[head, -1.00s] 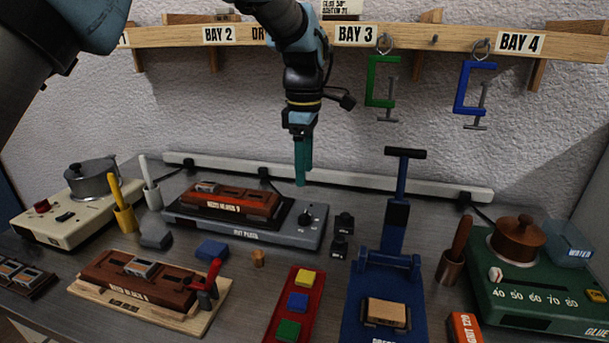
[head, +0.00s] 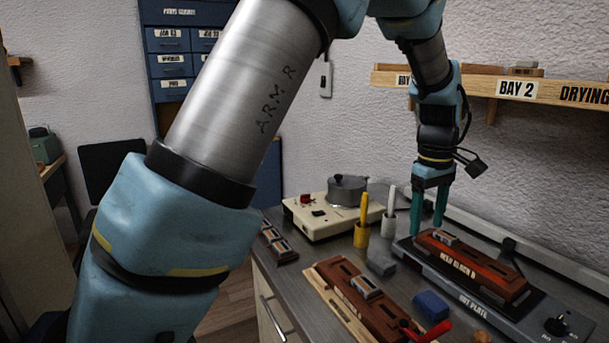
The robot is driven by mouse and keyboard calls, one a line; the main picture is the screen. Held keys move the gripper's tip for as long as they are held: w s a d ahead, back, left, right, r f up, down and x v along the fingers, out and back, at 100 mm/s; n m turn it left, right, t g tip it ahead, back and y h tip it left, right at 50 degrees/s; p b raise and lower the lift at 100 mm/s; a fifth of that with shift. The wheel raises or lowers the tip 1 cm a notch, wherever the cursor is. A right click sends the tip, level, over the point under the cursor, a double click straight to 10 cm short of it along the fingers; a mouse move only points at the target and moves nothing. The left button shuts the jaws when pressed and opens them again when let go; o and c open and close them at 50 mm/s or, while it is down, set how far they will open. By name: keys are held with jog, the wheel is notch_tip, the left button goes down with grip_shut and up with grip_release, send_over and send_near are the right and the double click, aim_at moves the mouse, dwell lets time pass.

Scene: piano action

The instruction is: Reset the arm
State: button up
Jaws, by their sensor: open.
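My gripper (head: 428,220) hangs pointing down over the back of the workbench, its two teal fingers apart with nothing between them. It shows just behind and left of the dark red block (head: 475,268) on the hot plate (head: 480,305); I cannot tell how high its tips are above the bench. My own arm, marked "ARM R", fills the left and top of the head view.
A cream heater (head: 312,222) with a grey pot (head: 347,190) stands at the back left. Yellow (head: 362,226) and white (head: 389,220) brush holders stand beside it. A red-brown block (head: 370,305) lies in front. A shelf (head: 500,85) runs along the wall.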

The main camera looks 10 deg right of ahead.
jog(key=w+a+f+m+t, duration=0.1)
jog(key=w+a, duration=0.2)
jog(key=a, duration=1.2)
jog(key=w+a+f+m, duration=0.1)
jog(key=w+a+f, duration=0.15)
jog(key=a, duration=1.35)
jog(key=s+a+m, duration=0.2)
jog(key=s+a, duration=0.2)
jog(key=a, duration=0.6)
jog(key=shift+s+a+f+t, duration=0.2)
jog(key=shift+s+f+t, duration=0.1)
jog(key=shift+f, duration=0.15)
